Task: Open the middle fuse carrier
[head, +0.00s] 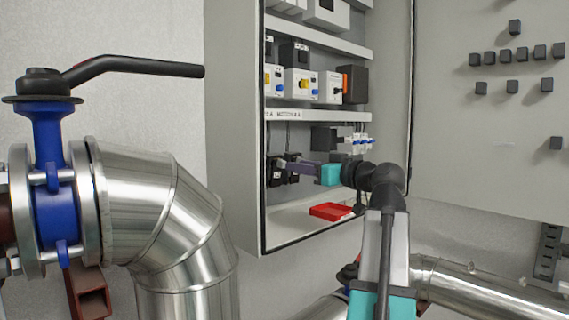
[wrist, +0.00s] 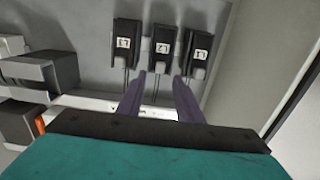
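Three black fuse carriers with small white labels sit in a row on the cabinet's back panel in the wrist view: one on the left (wrist: 123,40), the middle fuse carrier (wrist: 164,50) and one on the right (wrist: 199,50). The label writing is too small to read surely. My gripper (wrist: 160,78) is open and empty. Its two purple fingers point toward the middle carrier, with one fingertip to each side of its lower end. Contact cannot be told. In the head view my gripper (head: 284,165) reaches into the lower cabinet and partly hides the carriers (head: 275,173).
The open grey cabinet (head: 234,130) has its side wall left of my arm and its door (head: 480,150) at right. A row of switches (head: 301,84) is above. A red tray (head: 331,211) lies on the cabinet floor. A blue valve (head: 52,180) and steel pipe (head: 165,205) stand at left.

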